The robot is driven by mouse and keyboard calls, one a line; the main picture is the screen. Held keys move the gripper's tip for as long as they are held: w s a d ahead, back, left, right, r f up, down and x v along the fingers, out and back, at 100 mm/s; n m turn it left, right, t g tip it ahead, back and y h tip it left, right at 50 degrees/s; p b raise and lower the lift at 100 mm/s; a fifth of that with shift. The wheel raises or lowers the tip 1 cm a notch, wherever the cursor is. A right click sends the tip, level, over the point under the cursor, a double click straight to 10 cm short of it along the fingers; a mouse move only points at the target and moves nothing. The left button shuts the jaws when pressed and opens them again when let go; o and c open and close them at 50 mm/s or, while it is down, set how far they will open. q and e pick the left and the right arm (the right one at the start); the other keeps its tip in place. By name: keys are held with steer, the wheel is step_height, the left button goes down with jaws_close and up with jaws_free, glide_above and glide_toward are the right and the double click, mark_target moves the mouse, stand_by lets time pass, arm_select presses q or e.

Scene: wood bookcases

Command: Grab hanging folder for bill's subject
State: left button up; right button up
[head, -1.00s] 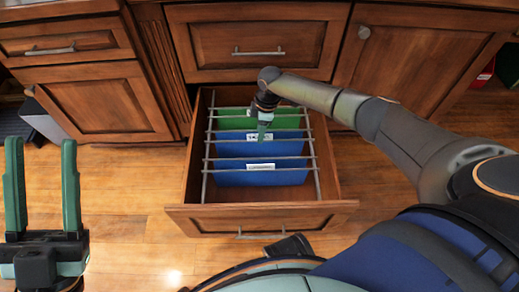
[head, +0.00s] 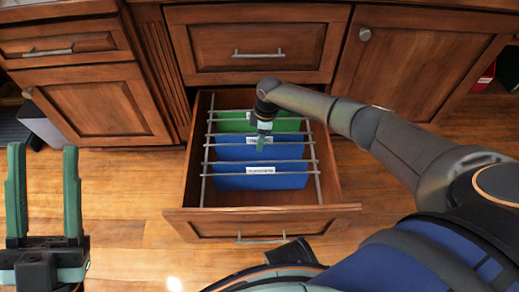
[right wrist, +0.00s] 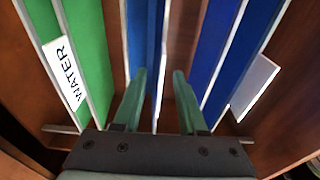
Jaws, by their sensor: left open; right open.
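An open drawer holds hanging folders on metal rails. A green folder (head: 233,126) hangs at the back, a blue folder (head: 231,152) in the middle, and another blue folder (head: 230,183) at the front with a white label (head: 261,170), too small to read. My right gripper (head: 262,143) points down over the middle blue folder and covers much of its label. In the right wrist view the open fingers (right wrist: 158,75) stand on either side of a thin folder edge; contact is unclear. A "WATER" label (right wrist: 64,73) is on the green folder there. My left gripper (head: 43,165) is open and empty.
The wooden drawer (head: 265,220) is pulled out from the cabinet, with side walls close around the folders. Metal rails (head: 316,160) cross its top. Closed cabinet doors (head: 98,105) stand left and right. Wooden floor (head: 125,200) is free left of the drawer.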

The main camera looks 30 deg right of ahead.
steer(key=shift+c, duration=0.3)
jaws_close()
stand_by(1.1)
